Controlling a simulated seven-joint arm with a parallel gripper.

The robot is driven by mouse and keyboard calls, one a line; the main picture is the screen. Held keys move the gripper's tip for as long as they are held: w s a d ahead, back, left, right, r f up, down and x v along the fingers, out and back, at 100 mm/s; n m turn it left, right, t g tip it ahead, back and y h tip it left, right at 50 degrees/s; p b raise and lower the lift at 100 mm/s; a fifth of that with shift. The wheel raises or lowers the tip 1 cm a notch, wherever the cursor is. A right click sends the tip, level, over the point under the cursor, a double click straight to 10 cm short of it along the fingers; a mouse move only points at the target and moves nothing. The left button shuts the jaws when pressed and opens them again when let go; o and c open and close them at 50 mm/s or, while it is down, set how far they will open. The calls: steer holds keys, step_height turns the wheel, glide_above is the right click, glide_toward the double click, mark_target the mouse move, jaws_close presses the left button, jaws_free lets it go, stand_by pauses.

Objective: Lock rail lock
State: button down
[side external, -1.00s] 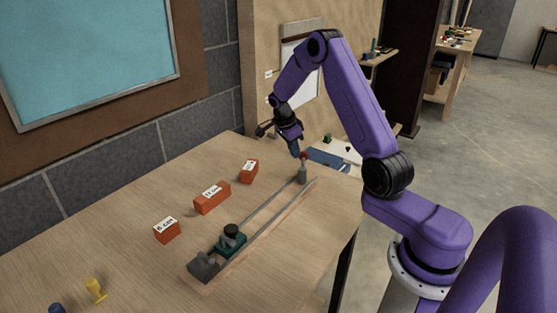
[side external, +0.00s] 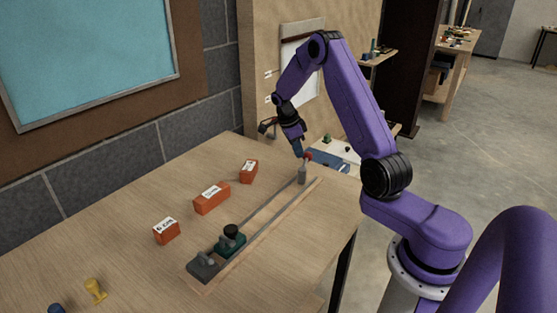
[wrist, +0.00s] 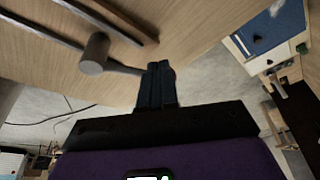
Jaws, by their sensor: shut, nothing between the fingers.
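The rail lock is a grey post (side external: 302,176) with a red-knobbed lever (side external: 308,156) at the far end of the two-bar rail (side external: 268,214). In the wrist view, its round grey body (wrist: 95,53) is left of my fingers, and a thin lever arm (wrist: 125,69) runs from it towards them. My gripper (side external: 299,154) is shut and empty, its tips right beside the red knob, on its left in the side view. In the wrist view, my closed fingers (wrist: 160,72) hide most of the knob; contact is hard to tell.
A dark green carriage with a black knob (side external: 231,240) and a grey end block (side external: 204,266) sit at the rail's near end. Several orange blocks (side external: 212,198) stand left of the rail. A yellow peg (side external: 95,290) lies farther left. The table edge is close to the lock.

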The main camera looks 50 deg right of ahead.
steer(key=shift+s, duration=0.15)
steer(key=shift+w+a, duration=0.2)
steer(key=w+a+r, duration=0.4)
steer(key=a+r, duration=0.1)
steer(key=r, duration=0.5)
steer(key=shift+r, duration=0.2)
steer(key=shift+a, duration=0.15)
steer(key=s+a+r+n+t, duration=0.1)
steer(key=s+a+n, duration=0.2)
steer(key=a+n, duration=0.35)
steer(key=s+a+r+n+y, duration=0.1)
steer(key=s+a+r+n, duration=0.1)
steer(key=s+a+n, duration=0.35)
steer(key=s+a+r+n+t, duration=0.1)
steer(key=a+n, duration=0.6)
steer(key=a, duration=0.3)
steer(key=s+a+n+y, duration=0.1)
steer(key=s+n, duration=0.8)
steer(key=s, duration=0.3)
steer(key=s+a+f+n+y, duration=0.1)
steer(key=s+a+n, duration=0.1)
steer(key=s+n, duration=0.8)
steer(key=s, duration=0.3)
steer(key=shift+s+f, duration=0.25)
steer(key=shift+f, duration=0.05)
